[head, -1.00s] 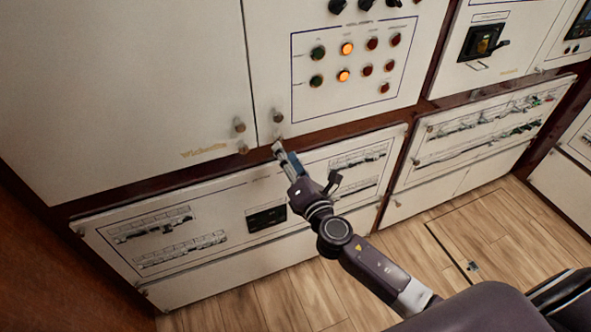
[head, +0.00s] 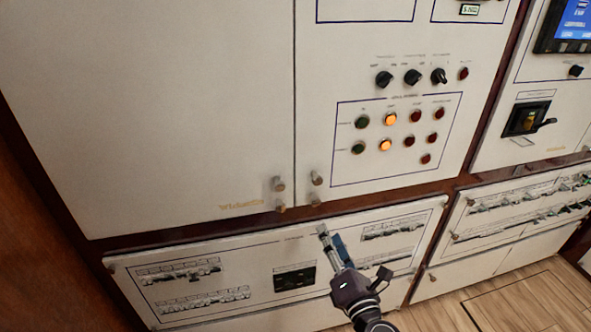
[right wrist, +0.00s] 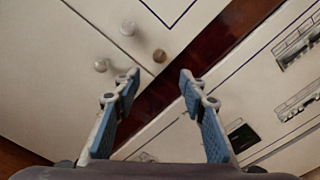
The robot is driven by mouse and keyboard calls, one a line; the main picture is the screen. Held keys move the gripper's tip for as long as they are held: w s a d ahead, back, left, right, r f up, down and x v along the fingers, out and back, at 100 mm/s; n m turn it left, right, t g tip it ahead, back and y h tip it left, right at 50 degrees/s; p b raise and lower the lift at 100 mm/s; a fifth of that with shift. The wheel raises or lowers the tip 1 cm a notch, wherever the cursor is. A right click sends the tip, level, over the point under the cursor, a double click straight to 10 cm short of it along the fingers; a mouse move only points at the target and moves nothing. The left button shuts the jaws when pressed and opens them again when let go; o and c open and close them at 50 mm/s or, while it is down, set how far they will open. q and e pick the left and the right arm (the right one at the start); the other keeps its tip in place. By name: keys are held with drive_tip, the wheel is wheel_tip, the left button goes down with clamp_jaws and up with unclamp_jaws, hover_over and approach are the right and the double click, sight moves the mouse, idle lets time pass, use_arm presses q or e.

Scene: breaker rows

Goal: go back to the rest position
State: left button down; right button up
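My right gripper (head: 328,238) is in front of the lower breaker panel (head: 240,255) in the head view, just below the cabinet doors' knobs (head: 298,192). In the right wrist view its two blue-padded fingers (right wrist: 158,88) are spread apart with nothing between them. The dark red-brown wooden trim and the panel's top edge show beyond the fingers. My left gripper does not show in either view.
The tall white cabinet (head: 150,110) fills the left. A panel with dark rotary switches (head: 412,77) and lit orange buttons (head: 388,118) is above my right gripper. Another breaker panel (head: 520,212) is at right. Bare wooden floor (head: 530,300) shows lower right.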

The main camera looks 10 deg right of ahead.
drive_tip(key=s+d+f+m+g+h, duration=0.1)
drive_tip(key=s+d+f+m+g, duration=0.2)
drive_tip(key=f, duration=0.9)
drive_tip(key=s+d+f+m+g, duration=0.1)
drive_tip(key=s+f+m+g, duration=0.4)
drive_tip(key=f, duration=0.7)
drive_tip(key=s+d+f+m+g+h, duration=0.1)
drive_tip(key=s+d+f+m, duration=0.3)
drive_tip(key=f, duration=0.8)
drive_tip(key=s+a+f+m+g, duration=0.1)
drive_tip(key=s+f+m, duration=0.3)
drive_tip(key=s, duration=0.8)
drive_tip(key=s+a+f+m+g+y, duration=0.1)
drive_tip(key=s+f+m+g, duration=0.3)
drive_tip(key=s+f, duration=0.5)
drive_tip(key=s+a+f+m+g, duration=0.2)
drive_tip(key=s+f, duration=0.4)
drive_tip(key=s, duration=0.9)
drive_tip(key=shift+a+f+m+g, duration=0.2)
drive_tip(key=shift+a+m+g, duration=0.25)
drive_tip(key=shift+m, duration=0.45)
